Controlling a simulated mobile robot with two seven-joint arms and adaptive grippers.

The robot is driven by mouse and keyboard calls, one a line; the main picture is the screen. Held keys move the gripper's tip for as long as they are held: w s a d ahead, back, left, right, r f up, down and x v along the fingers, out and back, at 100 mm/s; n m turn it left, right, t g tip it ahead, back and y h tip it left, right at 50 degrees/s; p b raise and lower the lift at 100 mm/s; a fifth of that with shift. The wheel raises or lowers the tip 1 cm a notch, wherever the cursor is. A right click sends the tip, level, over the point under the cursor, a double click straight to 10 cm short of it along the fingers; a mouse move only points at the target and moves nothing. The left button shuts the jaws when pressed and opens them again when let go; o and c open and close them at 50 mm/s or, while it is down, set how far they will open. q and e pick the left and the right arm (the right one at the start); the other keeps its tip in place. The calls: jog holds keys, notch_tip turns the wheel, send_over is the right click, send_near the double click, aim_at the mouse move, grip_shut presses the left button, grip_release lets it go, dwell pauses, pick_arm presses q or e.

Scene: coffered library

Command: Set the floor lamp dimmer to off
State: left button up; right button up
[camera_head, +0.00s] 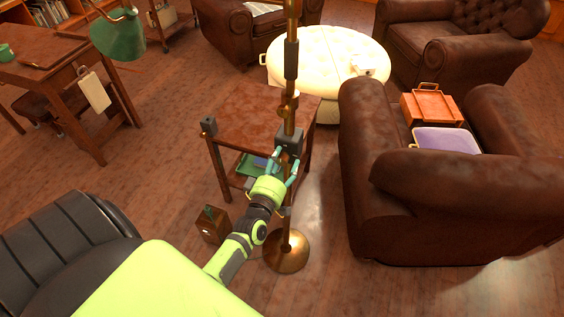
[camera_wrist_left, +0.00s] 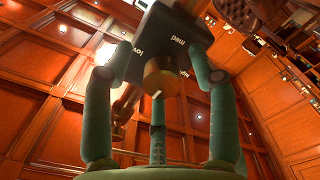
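The floor lamp's brass pole (camera_head: 291,95) stands upright on a round brass base (camera_head: 286,252). A dark grey dimmer box (camera_head: 289,139) is on the pole. In the left wrist view the dimmer box (camera_wrist_left: 150,50) shows the labels "low" and "med", with a brass knob (camera_wrist_left: 160,77) sticking out toward the camera. A pale mark shows at the knob's end; the full scale is hidden, so I cannot tell the setting. My left gripper (camera_head: 286,168) has its teal fingers spread at the box, around the knob with gaps at both sides. My right gripper is not in view.
A small wooden side table (camera_head: 255,105) stands close behind the pole. A brown leather armchair (camera_head: 430,200) is at right, and a cream round ottoman (camera_head: 325,55) is behind. A small wooden box (camera_head: 212,226) sits on the floor left of my arm. Floor is clear right of the lamp base.

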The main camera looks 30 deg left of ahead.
aim_at(281, 163)
pick_arm(q)
jog(key=v, duration=1.2)
jog(key=shift+r, duration=0.1)
jog(key=w+m+b, duration=0.1)
jog(key=w+m, duration=0.1)
jog(key=m, duration=0.1)
jog(key=w+a+m+b, duration=0.1)
jog(key=m, duration=0.2)
jog(key=w+m+b, duration=0.1)
jog(key=w+m, duration=0.1)
jog(key=m, duration=0.1)
jog(key=shift+w+a+m, duration=0.3)
jog(key=x, duration=0.6)
jog(key=shift+w+a, duration=0.1)
jog(key=shift+w, duration=0.2)
